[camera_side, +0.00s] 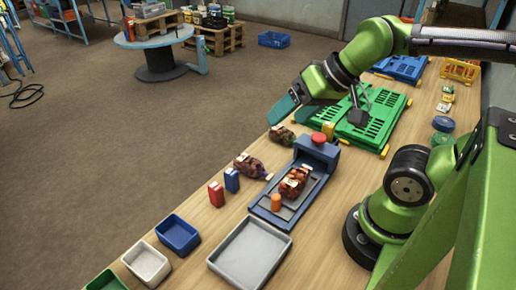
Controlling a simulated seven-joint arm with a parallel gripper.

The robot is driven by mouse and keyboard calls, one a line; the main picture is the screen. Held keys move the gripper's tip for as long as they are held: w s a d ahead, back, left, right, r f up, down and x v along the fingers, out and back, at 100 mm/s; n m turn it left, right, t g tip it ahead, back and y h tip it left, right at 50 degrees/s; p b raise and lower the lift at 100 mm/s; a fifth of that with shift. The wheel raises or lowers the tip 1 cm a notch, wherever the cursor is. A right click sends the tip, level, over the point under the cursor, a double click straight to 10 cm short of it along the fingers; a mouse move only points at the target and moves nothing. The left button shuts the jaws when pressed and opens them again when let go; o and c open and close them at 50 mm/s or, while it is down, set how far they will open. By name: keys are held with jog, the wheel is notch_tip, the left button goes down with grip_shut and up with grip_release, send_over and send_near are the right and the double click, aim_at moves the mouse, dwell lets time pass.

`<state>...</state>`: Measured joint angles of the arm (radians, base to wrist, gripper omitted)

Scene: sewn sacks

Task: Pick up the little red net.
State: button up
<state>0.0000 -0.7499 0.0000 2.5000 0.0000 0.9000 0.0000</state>
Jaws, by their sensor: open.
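A small red net sack (296,181) with a pale label lies on the grey bed of a blue machine (264,212) that has a red knob on top. An orange cylinder (276,202) stands just in front of the sack on the same bed. My gripper (321,113) is open and empty, with its fingers spread wide. It hangs in the air beyond the machine, near the green crates, apart from the red net.
Other net sacks lie on the table, one dark reddish (251,166) and one greenish (281,135). Red (216,194) and blue (232,180) boxes stand left. A grey tray (278,238) and small bins (178,234) are in front. Green crates (385,108) lie behind.

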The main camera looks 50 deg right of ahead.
jog(key=shift+o, duration=0.6)
jog(key=shift+f, duration=0.1)
jog(key=m+g+h, duration=0.2)
jog(key=m+g, duration=0.5)
jog(key=m, duration=0.7)
send_over(298, 174)
notch_tip(298, 174, down, 5)
jog(key=f, duration=1)
jog(key=shift+s+d+f, duration=0.1)
jog(key=shift+s+f, duration=0.15)
jog(key=shift+f, duration=0.15)
jog(key=shift+w+f, duration=0.15)
jog(key=shift+f, duration=1.3)
jog(key=shift+w+f, duration=0.15)
jog(key=shift+f, duration=1.3)
